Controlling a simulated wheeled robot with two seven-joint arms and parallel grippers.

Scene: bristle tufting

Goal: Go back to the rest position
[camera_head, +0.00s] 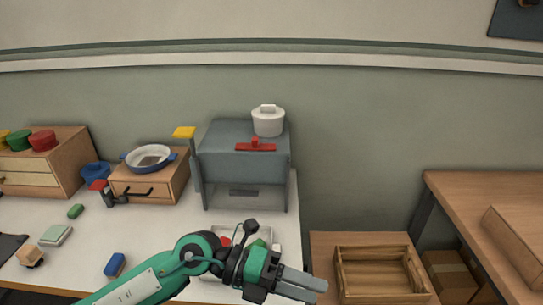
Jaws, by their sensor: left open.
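My left arm comes in from the lower left, and my left gripper (302,285) points right over the right front edge of the white table. Its grey fingers hold nothing that I can see. Behind it on the table is a pale tray (262,234) with red and green items, partly hidden by my arm. My right gripper is not in view.
On the table (160,225) stand a grey cabinet (243,180) bearing a white pot (268,121), a small drawer box (150,188) with a pan (149,158), and a blue block (115,264). A wooden crate (378,292) is right of my gripper. A wooden table (490,195) stands far right.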

